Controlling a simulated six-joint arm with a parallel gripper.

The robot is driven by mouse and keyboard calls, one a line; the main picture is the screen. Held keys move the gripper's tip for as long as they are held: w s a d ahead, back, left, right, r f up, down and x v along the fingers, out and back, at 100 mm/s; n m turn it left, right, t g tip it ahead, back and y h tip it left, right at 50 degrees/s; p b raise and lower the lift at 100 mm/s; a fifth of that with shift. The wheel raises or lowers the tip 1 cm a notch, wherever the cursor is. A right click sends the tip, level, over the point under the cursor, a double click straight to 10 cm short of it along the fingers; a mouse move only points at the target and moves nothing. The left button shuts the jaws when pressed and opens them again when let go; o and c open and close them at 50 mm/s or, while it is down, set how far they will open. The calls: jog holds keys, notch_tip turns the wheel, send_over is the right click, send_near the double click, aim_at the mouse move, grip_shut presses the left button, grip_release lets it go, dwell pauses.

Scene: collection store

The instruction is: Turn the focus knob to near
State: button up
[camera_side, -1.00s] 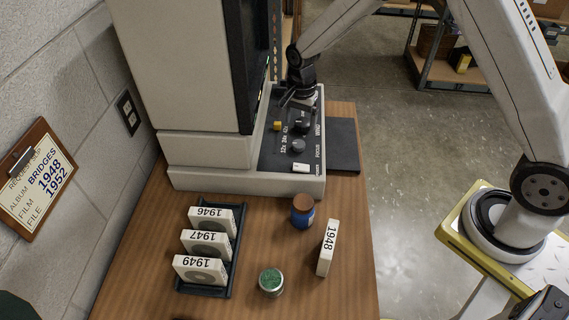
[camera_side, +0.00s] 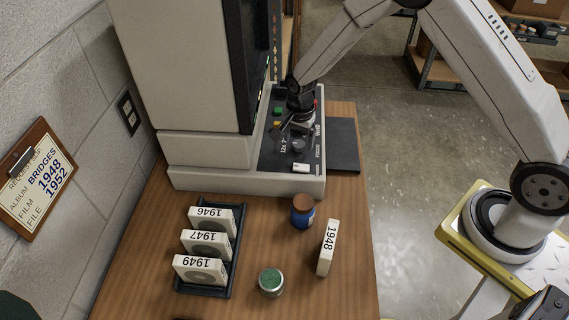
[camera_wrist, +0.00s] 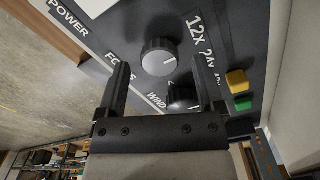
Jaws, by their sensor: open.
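The focus knob (camera_side: 298,146) is a dark round knob on the reader's black control panel (camera_side: 275,155), beside the word FOCUS. In the wrist view the same knob (camera_wrist: 160,57) has a pale rim and a light mark on its top; no "near" marking is readable. My gripper (camera_side: 296,128) is open and empty, pointing down over the panel, a little behind the focus knob in the side view. In the wrist view my gripper's fingers (camera_wrist: 156,62) frame the knob left and right, apart from it. The wind knob (camera_wrist: 183,96) is partly hidden by my gripper.
The reader's tall housing (camera_side: 180,70) rises on the left.

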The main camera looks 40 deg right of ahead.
jog(key=shift+f, duration=0.5)
grip_shut()
